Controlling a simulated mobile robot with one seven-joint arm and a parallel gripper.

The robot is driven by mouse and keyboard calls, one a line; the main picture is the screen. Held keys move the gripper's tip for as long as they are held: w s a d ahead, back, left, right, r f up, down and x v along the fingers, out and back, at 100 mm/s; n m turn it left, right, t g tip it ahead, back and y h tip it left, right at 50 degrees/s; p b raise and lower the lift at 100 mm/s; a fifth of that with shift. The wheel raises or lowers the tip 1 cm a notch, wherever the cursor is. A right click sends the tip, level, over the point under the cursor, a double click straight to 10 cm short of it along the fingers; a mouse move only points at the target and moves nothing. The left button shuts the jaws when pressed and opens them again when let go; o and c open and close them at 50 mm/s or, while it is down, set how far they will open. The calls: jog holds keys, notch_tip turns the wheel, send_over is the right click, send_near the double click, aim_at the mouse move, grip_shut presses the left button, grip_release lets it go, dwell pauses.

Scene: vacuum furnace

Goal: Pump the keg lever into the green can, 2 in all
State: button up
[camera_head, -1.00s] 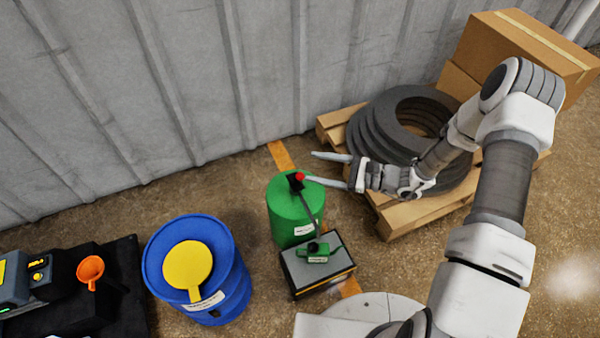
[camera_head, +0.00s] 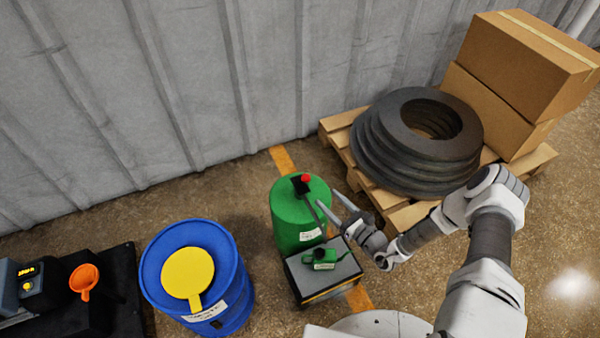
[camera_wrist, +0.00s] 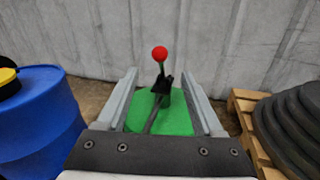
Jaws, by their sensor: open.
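The green keg (camera_head: 296,228) stands on the floor near the wall. Its black lever carries a red knob (camera_head: 306,178) and stands up from the top; in the wrist view the knob (camera_wrist: 159,53) shows above and between the fingers. A dark spout runs from the keg's top toward the small green can (camera_head: 323,258), which sits on a grey-topped black box (camera_head: 340,276) in front of the keg. My gripper (camera_head: 328,201) is open and empty, at the right of the keg, its fingertips pointing toward the lever. The fingers are apart from the knob.
A blue drum (camera_head: 234,292) with a yellow lid (camera_head: 187,270) stands left of the keg. A black bench with an orange funnel (camera_head: 84,280) is farther left. A pallet (camera_head: 408,216) with stacked dark rings (camera_head: 374,165) and cardboard boxes (camera_head: 520,60) stands at the right.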

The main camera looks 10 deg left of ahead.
aim_at(304, 178)
jog(key=b+x, duration=0.3)
jog(key=x, duration=1)
jog(key=shift+w+a+f+b, duration=0.1)
jog(key=shift+w+a+b, duration=0.1)
jog(key=shift+b, duration=0.2)
jog(key=shift+w+a, duration=0.35)
jog(key=shift+a, duration=0.2)
grip_shut()
